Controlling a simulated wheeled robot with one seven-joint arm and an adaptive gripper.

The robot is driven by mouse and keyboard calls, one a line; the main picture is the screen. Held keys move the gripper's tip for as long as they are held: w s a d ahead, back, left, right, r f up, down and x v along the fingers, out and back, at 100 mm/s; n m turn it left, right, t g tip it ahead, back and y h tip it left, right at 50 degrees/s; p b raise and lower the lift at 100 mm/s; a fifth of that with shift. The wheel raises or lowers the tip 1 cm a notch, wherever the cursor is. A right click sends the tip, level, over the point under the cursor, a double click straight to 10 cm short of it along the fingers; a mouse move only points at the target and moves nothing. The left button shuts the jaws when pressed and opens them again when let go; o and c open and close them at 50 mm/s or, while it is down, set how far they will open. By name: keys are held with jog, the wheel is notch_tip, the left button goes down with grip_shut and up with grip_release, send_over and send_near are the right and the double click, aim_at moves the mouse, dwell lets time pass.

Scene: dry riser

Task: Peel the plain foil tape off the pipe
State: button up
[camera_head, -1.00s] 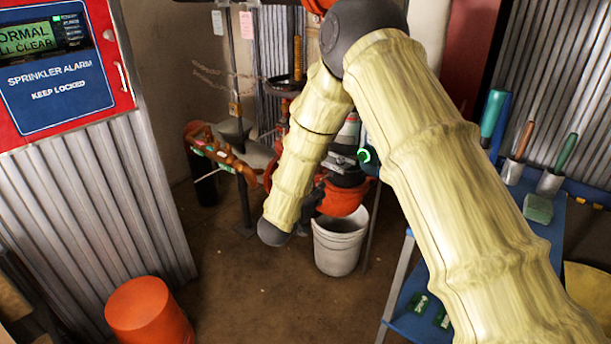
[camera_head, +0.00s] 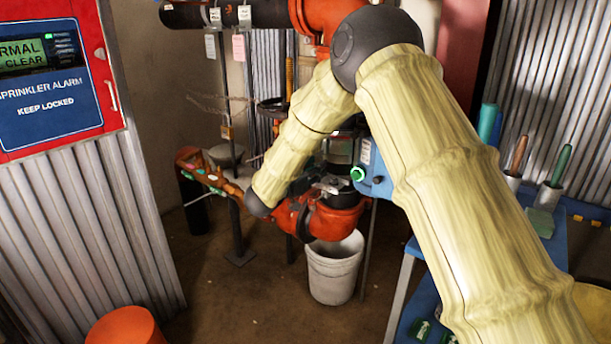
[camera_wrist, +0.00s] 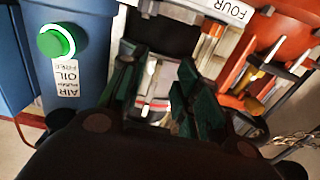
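The riser pipe (camera_head: 341,150) stands upright behind my arm, with a dark and pale section above an orange fitting (camera_head: 344,194). In the wrist view a dark pipe section (camera_wrist: 168,36) lies just beyond my fingertips. I cannot pick out the plain foil tape with certainty in either view. My gripper (camera_wrist: 158,62) is open, with dark green fingers apart and nothing clearly held between them. Pale and metallic strips show through the gap, too blurred to identify. In the head view my gripper is hard to separate from the dark parts around the riser.
A blue box with a green button (camera_wrist: 56,41) is close at the left in the wrist view. A white bucket (camera_head: 334,272) stands below the riser. A blue bench (camera_head: 410,290) with tools is at right, a red alarm panel (camera_head: 50,110) at left.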

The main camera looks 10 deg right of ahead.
jog(key=shift+x, duration=1.65)
grip_shut()
jog(key=c, duration=0.6)
grip_release()
jog(key=shift+c, duration=0.2)
jog(key=shift+s+a+f, duration=0.1)
jog(key=shift+a, duration=0.05)
grip_shut()
jog(key=shift+s+a, duration=0.25)
jog(key=shift+a, duration=0.1)
jog(key=p+v, duration=0.2)
jog(key=v, duration=0.5)
jog(key=shift+s+a+p, duration=0.25)
jog(key=shift+p, duration=0.05)
